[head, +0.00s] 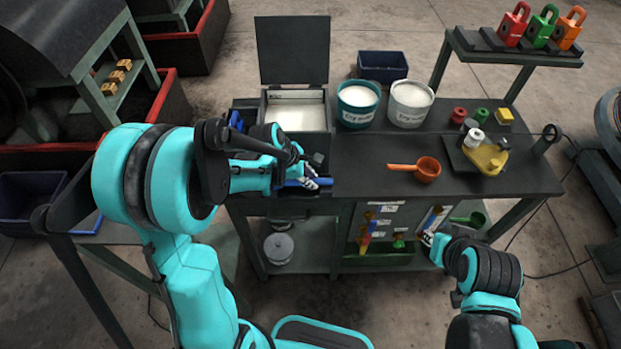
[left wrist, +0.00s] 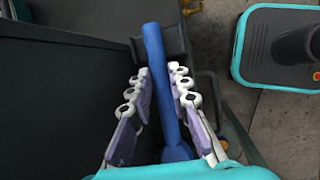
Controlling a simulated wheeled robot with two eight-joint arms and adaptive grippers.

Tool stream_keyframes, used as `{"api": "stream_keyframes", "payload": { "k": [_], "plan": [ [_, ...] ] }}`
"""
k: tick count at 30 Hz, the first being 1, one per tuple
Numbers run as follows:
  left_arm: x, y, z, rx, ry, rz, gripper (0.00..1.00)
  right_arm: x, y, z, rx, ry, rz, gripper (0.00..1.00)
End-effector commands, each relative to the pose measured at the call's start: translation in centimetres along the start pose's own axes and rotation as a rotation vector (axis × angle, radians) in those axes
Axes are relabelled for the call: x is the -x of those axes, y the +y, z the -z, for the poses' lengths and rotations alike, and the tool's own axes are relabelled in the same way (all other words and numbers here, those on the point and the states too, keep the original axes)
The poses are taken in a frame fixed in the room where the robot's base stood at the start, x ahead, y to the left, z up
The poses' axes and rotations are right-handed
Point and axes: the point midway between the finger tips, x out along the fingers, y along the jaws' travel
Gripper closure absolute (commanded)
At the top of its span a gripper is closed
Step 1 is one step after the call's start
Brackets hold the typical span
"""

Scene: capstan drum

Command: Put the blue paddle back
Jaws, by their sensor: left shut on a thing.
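The blue paddle (left wrist: 153,45) runs lengthwise between the two fingers of my left gripper (left wrist: 158,75) in the left wrist view. The gripper is shut on it. In the head view the left gripper (head: 314,182) is at the bench's front edge, below the open-lidded box (head: 297,112), and part of the blue paddle (head: 293,183) shows beside it. My arm hides some of the paddle there. My right gripper (head: 434,246) is low in front of the bench, by the lower shelf; its fingers are too small to judge.
A green scoop (head: 474,219) is below. The bench top around the orange scoop is clear.

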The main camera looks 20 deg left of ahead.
Motion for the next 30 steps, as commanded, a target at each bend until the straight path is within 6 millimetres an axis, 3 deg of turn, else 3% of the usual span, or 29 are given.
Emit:
{"api": "stream_keyframes", "payload": {
  "k": [1, 2, 3, 4, 17, 30],
  "plan": [
    [-0.3, -0.1, 0.1, 0.0, 0.0, 0.0, 1.0, -0.3, 0.0, -0.2, 0.0, 0.0, 0.0, 0.77],
    [-0.2, 0.0, 0.1, 0.0, 0.0, 0.0, 0.74, -0.1, 0.0, -0.1, 0.0, 0.0, 0.0, 0.77],
    [-0.1, 0.0, 0.1, 0.0, 0.0, 0.0, 0.63, -0.1, 0.0, -0.1, 0.0, 0.0, 0.0, 0.77],
    [-0.1, 0.0, 0.0, 0.0, 0.0, 0.0, 0.61, -0.1, 0.0, -0.1, 0.0, 0.0, 0.0, 0.77],
    [0.9, 0.2, -0.4, 0.0, 0.0, 0.0, 0.61, 0.8, 0.0, 0.6, 0.0, 0.0, 0.0, 0.77],
    [10.2, 0.1, -0.3, 0.002, 0.001, 0.0, 0.61, 2.6, 0.0, 1.9, 0.0, 0.0, 0.0, 0.77]
  ]
}}
